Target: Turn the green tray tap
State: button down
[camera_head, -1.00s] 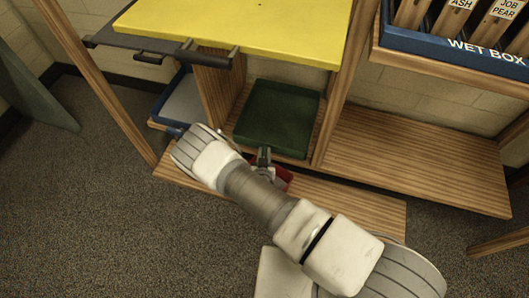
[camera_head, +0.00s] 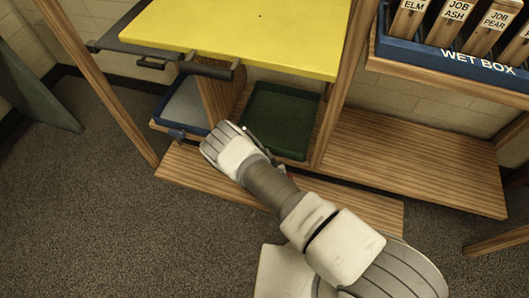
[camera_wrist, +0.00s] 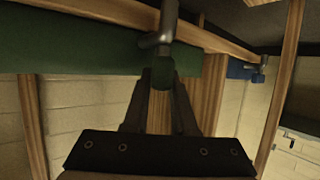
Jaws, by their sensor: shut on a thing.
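The green tray (camera_head: 312,120) sits in the middle bay of the wooden rack, under the yellow board. Its green outer wall fills the upper left of the wrist view (camera_wrist: 80,55). The tap (camera_wrist: 155,41) is a grey metal fitting on that wall, with a green rounded end. My gripper (camera_wrist: 163,78) is shut on this tap, its dark fingertips on both sides of the green end. In the head view my arm hides the tap and the fingers.
A blue tray (camera_head: 184,106) with its own blue tap (camera_head: 177,134) stands just left. A red thing (camera_head: 292,177) shows slightly beside my arm. The yellow board (camera_head: 260,30) and dark handles (camera_head: 205,69) overhang. The right shelf (camera_head: 415,160) is bare. A blue wet box (camera_head: 450,57) stands above it.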

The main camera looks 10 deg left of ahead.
jog(key=n+g+y+p, duration=0.1)
jog(key=n+g+y, duration=0.2)
jog(key=n+y, duration=0.1)
jog(key=shift+w+d+r+n, duration=0.1)
jog(key=shift+n, duration=0.2)
jog(key=shift+n+g+y, duration=1.5)
jog(key=shift+n+g, duration=0.8)
jog(key=shift+g, duration=0.1)
jog(key=shift+a, duration=0.2)
jog(key=c, duration=0.7)
grip_release()
jog(key=shift+d, duration=0.1)
jog(key=p+v, duration=0.5)
jog(key=v, duration=1.2)
jog(key=shift+w+d+r, duration=0.15)
jog(key=shift+d, duration=0.05)
jog(key=shift+c, duration=0.3)
